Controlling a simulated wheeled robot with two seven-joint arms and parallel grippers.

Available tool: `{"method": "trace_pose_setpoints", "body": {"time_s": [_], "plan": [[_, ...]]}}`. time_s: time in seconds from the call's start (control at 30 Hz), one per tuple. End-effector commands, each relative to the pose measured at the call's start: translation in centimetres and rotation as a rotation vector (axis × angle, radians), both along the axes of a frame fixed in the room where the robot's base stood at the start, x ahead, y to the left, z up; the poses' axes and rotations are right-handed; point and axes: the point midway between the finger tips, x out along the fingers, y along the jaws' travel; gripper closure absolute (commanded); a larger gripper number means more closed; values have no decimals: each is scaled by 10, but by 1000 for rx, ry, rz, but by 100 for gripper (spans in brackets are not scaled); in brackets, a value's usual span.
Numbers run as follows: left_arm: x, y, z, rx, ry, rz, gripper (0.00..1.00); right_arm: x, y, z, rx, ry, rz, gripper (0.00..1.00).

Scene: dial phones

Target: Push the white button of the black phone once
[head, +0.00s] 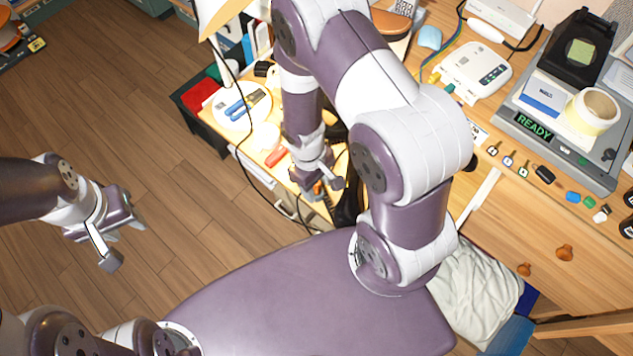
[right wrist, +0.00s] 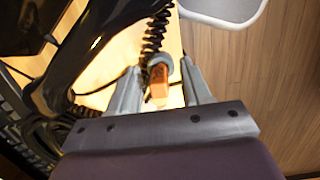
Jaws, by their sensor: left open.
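The black phone (right wrist: 98,45) fills the left of the right wrist view, with its dark curved body and coiled cord. In the head view only a black part (head: 347,203) shows beside my right arm, which hides the rest. I cannot make out its white button. My right gripper (head: 325,187) is low over the desk, close beside the phone. Its fingers (right wrist: 160,78) are apart, with an orange-and-grey item (right wrist: 158,85) visible between them; I see no grip on it. My left gripper (head: 122,243) is open and empty over the floor, far from the desk.
The desk (head: 262,165) carries a white plate (head: 241,107) with blue-handled items and a red tool (head: 276,155). The wooden floor (head: 130,110) at left is clear.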

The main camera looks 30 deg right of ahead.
Motion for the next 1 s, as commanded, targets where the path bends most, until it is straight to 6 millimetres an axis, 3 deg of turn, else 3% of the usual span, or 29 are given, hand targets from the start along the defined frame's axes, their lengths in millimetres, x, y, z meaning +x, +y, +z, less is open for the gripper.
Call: {"method": "trace_pose_setpoints", "body": {"time_s": [0.27,0.7,0.83,1.0], "plan": [[0,0,3,0,0,0,57,1,0,7,0,-2,0,52],[0,0,25,0,0,0,57,17,7,110,0,-3,1,52],[0,0,26,0,0,0,57,19,8,123,1,-1,1,52],[0,0,26,0,0,0,57,19,8,125,1,1,0,52]]}}
